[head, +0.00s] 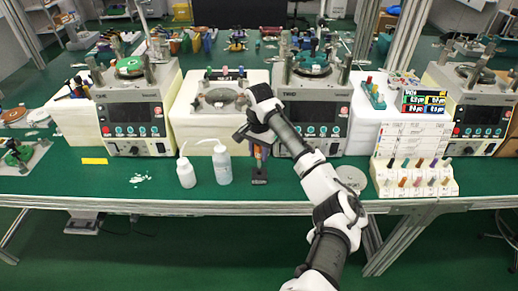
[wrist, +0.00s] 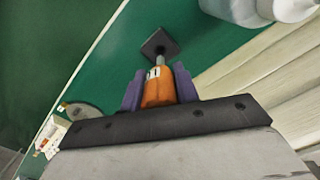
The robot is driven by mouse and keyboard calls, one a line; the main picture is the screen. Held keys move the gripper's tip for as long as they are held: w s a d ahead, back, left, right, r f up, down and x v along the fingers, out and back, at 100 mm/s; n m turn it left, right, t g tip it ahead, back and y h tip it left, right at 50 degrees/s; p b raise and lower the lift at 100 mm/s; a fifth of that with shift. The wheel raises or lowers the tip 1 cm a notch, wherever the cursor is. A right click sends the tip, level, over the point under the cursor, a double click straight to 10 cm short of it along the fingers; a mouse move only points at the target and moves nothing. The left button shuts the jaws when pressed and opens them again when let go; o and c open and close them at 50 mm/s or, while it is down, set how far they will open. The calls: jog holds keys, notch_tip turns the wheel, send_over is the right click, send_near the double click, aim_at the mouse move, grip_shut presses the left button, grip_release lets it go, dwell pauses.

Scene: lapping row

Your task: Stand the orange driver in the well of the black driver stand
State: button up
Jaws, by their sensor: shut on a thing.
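The orange driver (wrist: 158,88) is between the two purple fingers of my gripper (wrist: 158,92) in the wrist view, shut on its handle. Its metal shaft points away from the gripper at the black driver stand (wrist: 153,40), whose dark square shows on the green bench. The shaft's end overlaps the stand there; I cannot tell whether it is inside the well. In the head view, my gripper (head: 258,147) is directly above the stand (head: 259,179), with a little of the orange driver (head: 257,153) showing. The driver looks about upright. The well itself is hidden.
Two white bottles (head: 222,165) (head: 186,172) stand close left of the stand. A grey disc (head: 351,177) and a white rack of coloured pieces (head: 415,185) are to the right. White-bodied machines (head: 133,120) line the back. The bench's front edge is near the stand.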

aim_at(259, 167)
jog(key=shift+f+b, duration=0.5)
jog(key=shift+f, duration=2.1)
jog(key=o, duration=1.1)
notch_tip(259, 167, up, 14)
jog(key=shift+f+b, duration=0.1)
jog(key=shift+b, duration=0.4)
